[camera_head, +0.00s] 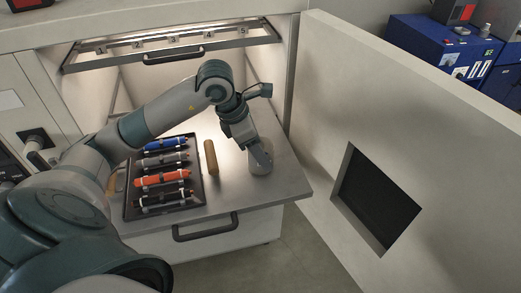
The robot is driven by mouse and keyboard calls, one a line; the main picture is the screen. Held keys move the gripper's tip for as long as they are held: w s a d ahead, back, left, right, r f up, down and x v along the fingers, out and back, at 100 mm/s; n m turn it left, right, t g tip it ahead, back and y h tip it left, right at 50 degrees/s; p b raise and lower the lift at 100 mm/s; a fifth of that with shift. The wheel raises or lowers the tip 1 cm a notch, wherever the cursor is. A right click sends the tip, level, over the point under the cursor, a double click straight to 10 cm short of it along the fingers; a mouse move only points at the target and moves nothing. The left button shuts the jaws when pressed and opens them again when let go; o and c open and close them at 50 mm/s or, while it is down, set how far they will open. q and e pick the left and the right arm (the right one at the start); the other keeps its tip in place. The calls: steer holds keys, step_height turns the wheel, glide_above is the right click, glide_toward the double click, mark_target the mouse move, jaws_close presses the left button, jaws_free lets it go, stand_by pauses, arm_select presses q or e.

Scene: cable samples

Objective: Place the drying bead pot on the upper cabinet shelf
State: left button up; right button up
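A small pale pot (259,169), which looks like the drying bead pot, stands upright on the pulled-out lower shelf (285,186), near its right side. My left arm reaches in from the left, and its gripper (262,158) points down at the pot's top. The fingers overlap the pot; whether they are closed on it is unclear. The upper cabinet shelf (140,58) is a dark-framed pull-out with a handle and numbered positions along its back. My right gripper is out of view.
A black tray (126,212) with blue, grey, orange and black cable samples sits left of the pot. The open cabinet door (400,130) stands on the right. Blue boxes (435,45) are behind it.

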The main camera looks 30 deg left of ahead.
arm_select(q)
steer(key=o, duration=1.2)
steer(key=shift+r, duration=0.1)
steer(key=shift+b+v, duration=1.2)
steer(key=shift+v, duration=4.75)
